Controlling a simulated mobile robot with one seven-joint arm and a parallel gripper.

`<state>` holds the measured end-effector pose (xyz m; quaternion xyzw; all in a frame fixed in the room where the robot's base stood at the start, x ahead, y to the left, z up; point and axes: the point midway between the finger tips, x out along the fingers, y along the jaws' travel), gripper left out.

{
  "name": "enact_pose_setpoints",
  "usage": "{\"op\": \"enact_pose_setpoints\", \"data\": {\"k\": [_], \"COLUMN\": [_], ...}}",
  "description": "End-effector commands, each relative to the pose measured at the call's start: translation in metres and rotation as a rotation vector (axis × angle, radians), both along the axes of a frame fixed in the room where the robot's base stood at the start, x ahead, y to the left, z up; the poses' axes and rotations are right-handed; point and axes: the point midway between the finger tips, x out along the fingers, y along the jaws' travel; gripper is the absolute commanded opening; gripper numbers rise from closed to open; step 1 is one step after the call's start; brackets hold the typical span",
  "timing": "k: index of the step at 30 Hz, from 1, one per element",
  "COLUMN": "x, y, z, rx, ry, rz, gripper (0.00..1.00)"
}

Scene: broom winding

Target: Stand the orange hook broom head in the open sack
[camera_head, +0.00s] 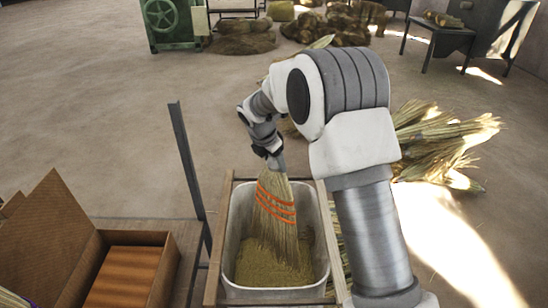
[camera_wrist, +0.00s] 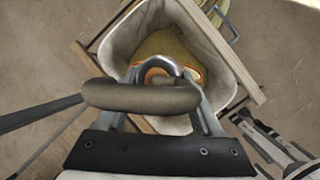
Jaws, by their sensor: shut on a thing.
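The broom head (camera_head: 276,215) has straw bristles with several orange bands. It hangs nearly upright below my gripper (camera_head: 272,158), with its bristles down inside the pale, open sack (camera_head: 322,285). My gripper is shut on its top end. The bristle tips meet or come close to the yellowish-brown contents of the sack; I cannot tell whether they touch. In the wrist view, a silver hook (camera_wrist: 158,62) and an orange ring show past my gripper (camera_wrist: 160,90), over the sack mouth (camera_wrist: 122,45). The bristles are mostly hidden there.
A wooden frame (camera_head: 218,240) surrounds the sack. A dark upright post (camera_head: 186,160) stands to its left. An open cardboard box (camera_head: 165,265) with orange contents is at lower left. Straw bundles (camera_head: 440,145) lie on the floor at right. Open floor lies behind the sack.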

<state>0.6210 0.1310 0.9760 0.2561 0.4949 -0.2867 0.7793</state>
Motion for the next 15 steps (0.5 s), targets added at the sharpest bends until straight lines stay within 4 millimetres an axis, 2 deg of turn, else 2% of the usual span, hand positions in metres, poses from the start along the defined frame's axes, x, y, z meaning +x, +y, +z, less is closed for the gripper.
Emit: {"op": "enact_pose_setpoints", "data": {"k": [15], "x": [0.000], "y": [0.000], "z": [-0.043], "rx": [0.000], "ry": [-0.001], "rz": [0.001], "gripper": [0.00]}}
